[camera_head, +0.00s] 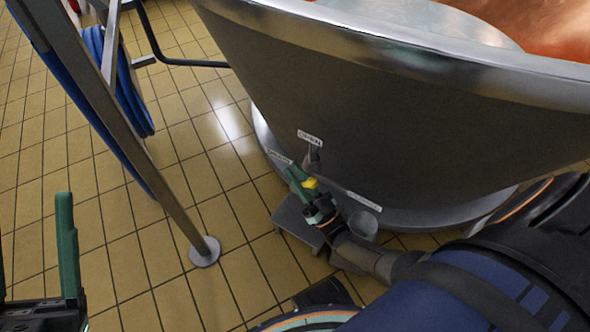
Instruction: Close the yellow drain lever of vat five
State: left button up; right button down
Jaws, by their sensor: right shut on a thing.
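The vat (400,110) is a large steel vessel with a copper-coloured inside, filling the upper right. Its yellow drain lever (311,183) shows as a small patch low on the wall, below a plate reading OPEN (310,137). My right gripper (301,181), with green fingers, reaches in from the lower right and is shut on the yellow lever. The fingers hide most of the lever, so its exact angle is unclear. My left gripper (34,250) is at the lower left edge, its green fingers apart and empty, partly cut off by the frame.
A grey metal post (150,165) with a round foot stands left of the vat, with a coiled blue hose (125,90) beside it. A grey box-like piece (295,222) sits on the floor below the lever. The tiled floor (110,220) is clear at the left.

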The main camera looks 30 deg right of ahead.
jog(key=shift+s, duration=0.1)
dwell(0.3)
jog(key=c, duration=0.8)
grip_release()
jog(key=s+d+f, duration=0.1)
jog(key=s, duration=0.4)
jog(key=s+d+f+p, duration=0.1)
jog(key=s, duration=0.4)
jog(key=s+d+p, duration=0.1)
jog(key=s, duration=0.4)
jog(key=shift+s+d+f, duration=0.1)
jog(key=shift+s+f, duration=0.3)
